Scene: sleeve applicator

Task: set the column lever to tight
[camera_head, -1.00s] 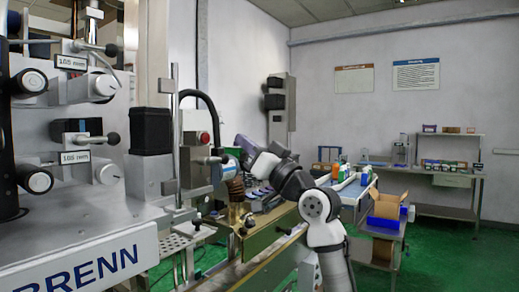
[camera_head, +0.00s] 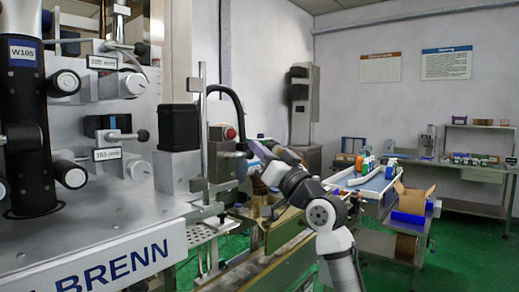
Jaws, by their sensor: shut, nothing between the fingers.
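The labelling machine fills the left side, with a vertical metal column (camera_head: 203,100) rising beside a black box. My gripper (camera_head: 254,148) is at the end of my arm, right of the column and close to the grey applicator head (camera_head: 229,168). It is shut and empty, small in view, and I cannot tell whether it touches anything.
A red button (camera_head: 230,133) sits behind the column. A conveyor (camera_head: 262,266) runs below my arm. Green floor is clear at the far right.

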